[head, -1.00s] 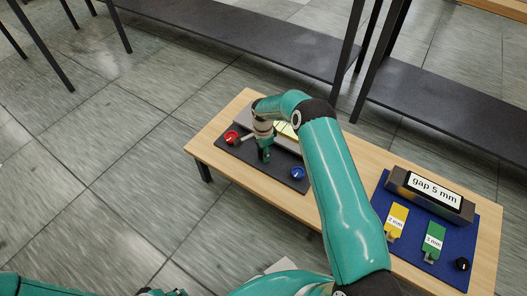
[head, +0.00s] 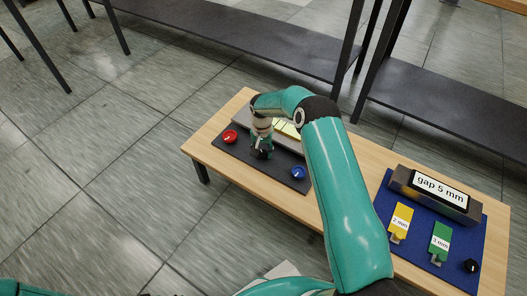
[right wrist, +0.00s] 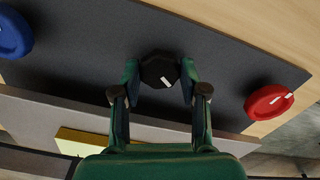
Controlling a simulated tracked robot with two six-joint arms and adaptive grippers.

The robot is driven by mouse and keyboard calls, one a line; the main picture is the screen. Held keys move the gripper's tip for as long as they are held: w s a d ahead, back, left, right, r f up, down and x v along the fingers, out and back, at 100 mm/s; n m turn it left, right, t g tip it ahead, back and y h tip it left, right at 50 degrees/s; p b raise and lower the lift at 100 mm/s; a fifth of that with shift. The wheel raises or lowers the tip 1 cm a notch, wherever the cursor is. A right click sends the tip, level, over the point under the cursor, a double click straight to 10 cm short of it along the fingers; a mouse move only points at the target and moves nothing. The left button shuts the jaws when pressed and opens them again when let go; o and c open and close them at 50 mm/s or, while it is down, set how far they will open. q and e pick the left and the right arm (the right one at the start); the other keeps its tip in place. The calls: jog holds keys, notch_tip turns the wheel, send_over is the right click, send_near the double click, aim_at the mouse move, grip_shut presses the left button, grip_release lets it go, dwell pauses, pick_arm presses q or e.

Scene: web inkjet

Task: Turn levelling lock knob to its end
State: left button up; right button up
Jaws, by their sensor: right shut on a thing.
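A black knob (right wrist: 159,70) with a white mark sits on the dark panel (right wrist: 110,45) in the right wrist view, between a blue knob and a red knob. My right gripper (right wrist: 159,82) is shut on this black knob, one finger on each side. In the head view my right gripper (head: 262,152) points down at the panel between the red and blue knobs and hides most of the black knob. No label on it is readable. My left gripper does not show.
A red knob (head: 230,137) and a blue knob (head: 298,173) flank the gripper. A grey block with yellow pieces (head: 286,129) lies behind it. To the right, a blue mat (head: 416,246) holds a "gap 5 mm" display (head: 440,188), yellow (head: 400,220) and green (head: 440,240) gauges and another black knob (head: 471,266).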

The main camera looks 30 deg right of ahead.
jog(key=n, duration=0.6)
jog(key=shift+w+r+n+b, duration=0.25)
jog(key=shift+w+n+b, duration=0.05)
jog(key=shift+w+b, duration=0.1)
jog(key=n, duration=1.2)
jog(key=shift+n, duration=0.3)
jog(key=n, duration=0.5)
jog(key=shift+n, duration=0.4)
jog(key=o, duration=1)
jog(key=shift+o, duration=0.7)
jog(key=shift+s+f, duration=0.15)
jog(key=shift+s, duration=0.05)
